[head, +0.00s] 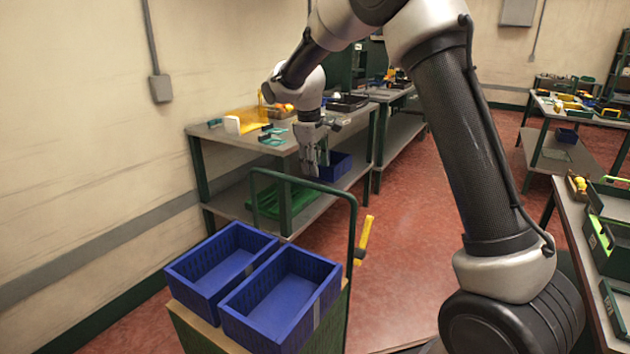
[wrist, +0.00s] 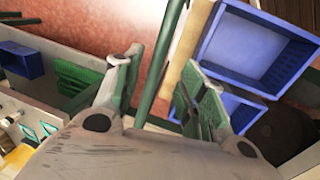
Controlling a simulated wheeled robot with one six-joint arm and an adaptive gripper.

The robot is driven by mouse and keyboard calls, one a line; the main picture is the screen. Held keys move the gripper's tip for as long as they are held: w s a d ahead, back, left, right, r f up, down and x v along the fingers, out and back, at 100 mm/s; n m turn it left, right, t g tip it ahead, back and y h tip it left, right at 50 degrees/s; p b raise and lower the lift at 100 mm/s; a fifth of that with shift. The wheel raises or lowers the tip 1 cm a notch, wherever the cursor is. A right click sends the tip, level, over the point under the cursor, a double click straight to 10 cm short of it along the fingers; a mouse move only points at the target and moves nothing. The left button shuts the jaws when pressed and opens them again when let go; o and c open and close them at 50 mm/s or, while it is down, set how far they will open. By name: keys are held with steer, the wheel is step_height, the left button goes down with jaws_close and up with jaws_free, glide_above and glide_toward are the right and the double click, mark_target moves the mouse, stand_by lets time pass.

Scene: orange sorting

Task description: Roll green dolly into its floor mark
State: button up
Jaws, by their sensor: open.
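The green dolly (head: 352,235) stands at the lower centre of the head view, with a tall tubular handle and two open, empty-looking blue bins (head: 222,262) (head: 283,292) on its deck. My gripper (head: 314,168) is just above and behind the handle's top bar, pointing down. In the wrist view the open gripper (wrist: 163,68) has the green handle tube (wrist: 160,62) showing between its fingers. I cannot tell whether either finger touches it. The bins also show in the wrist view (wrist: 256,45). I cannot make out the floor mark in either view.
A workbench (head: 227,138) with a lower shelf holding a green crate (head: 283,200) and a blue bin (head: 336,166) stands behind the dolly along the wall. More benches stand at right. Red floor (head: 405,255) is clear right of the dolly. A yellow piece (head: 364,238) shows beside the handle.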

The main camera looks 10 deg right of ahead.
mark_target(318, 185)
steer(key=f, duration=0.4)
steer(key=w+d+f, duration=0.1)
steer(key=f, duration=0.2)
steer(key=shift+f, duration=0.1)
jaws_close()
